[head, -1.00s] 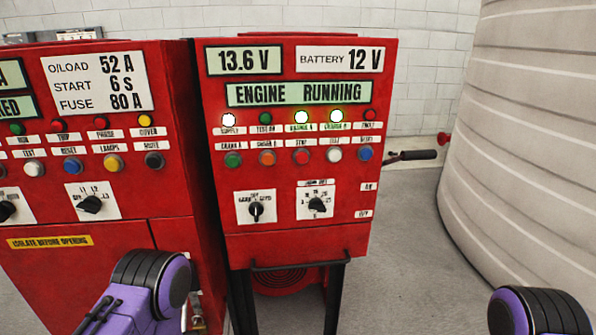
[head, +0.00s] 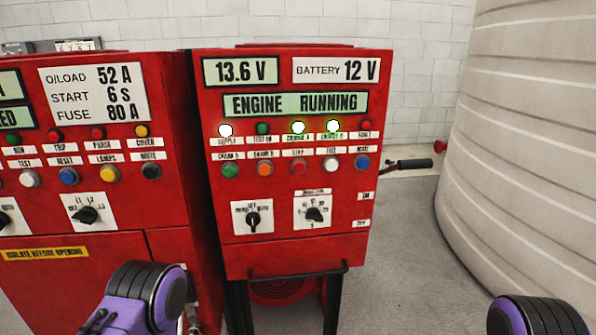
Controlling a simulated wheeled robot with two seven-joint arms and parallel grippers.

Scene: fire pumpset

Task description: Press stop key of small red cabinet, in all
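The small red cabinet (head: 284,257) stands in the middle of the head view, on dark legs. Its display (head: 296,104) reads ENGINE RUNNING. A row of lamps runs below the display; the white supply lamp (head: 226,130) and two charge lamps (head: 298,127) are lit. Under them is a row of keys: green, orange, red, white and blue. The red key (head: 299,168) in the middle sits under a small label that seems to read STOP. Nothing touches it. Only purple and black links of my arms show at the lower edge; both grippers are out of view.
A wider red cabinet (head: 100,200) stands close on the left with its own keys. A large pale ribbed tank (head: 530,150) fills the right side. A dark-handled lever (head: 408,165) sticks out behind the small cabinet's right side. Grey floor (head: 400,260) lies clear between cabinet and tank.

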